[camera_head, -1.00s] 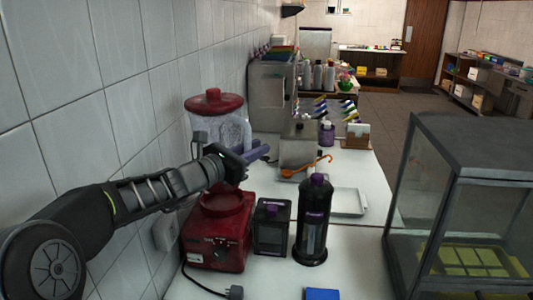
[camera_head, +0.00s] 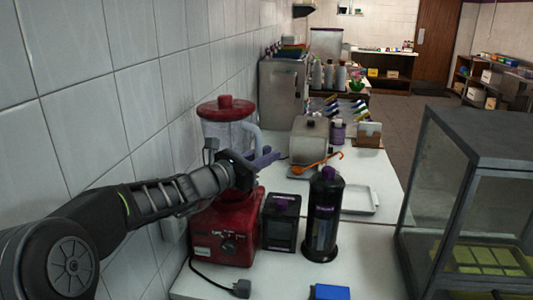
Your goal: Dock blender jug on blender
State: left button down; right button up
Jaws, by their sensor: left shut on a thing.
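The blender jug (camera_head: 226,132) is clear with a red lid and a pale handle on its right. My left gripper (camera_head: 263,158) is shut on the jug at its right side, near the handle. The jug is upright above the red blender base (camera_head: 222,236), which stands on the counter by the tiled wall. My gripper and wrist hide the jug's bottom and most of the base's top, so I cannot tell whether they touch. My right gripper is not in view.
A dark canister (camera_head: 281,222) and a tall black bottle (camera_head: 323,215) stand right of the base. A power cord and plug (camera_head: 241,289) lie in front. A blue block (camera_head: 331,292) is near the front edge. A glass case (camera_head: 480,200) stands at right.

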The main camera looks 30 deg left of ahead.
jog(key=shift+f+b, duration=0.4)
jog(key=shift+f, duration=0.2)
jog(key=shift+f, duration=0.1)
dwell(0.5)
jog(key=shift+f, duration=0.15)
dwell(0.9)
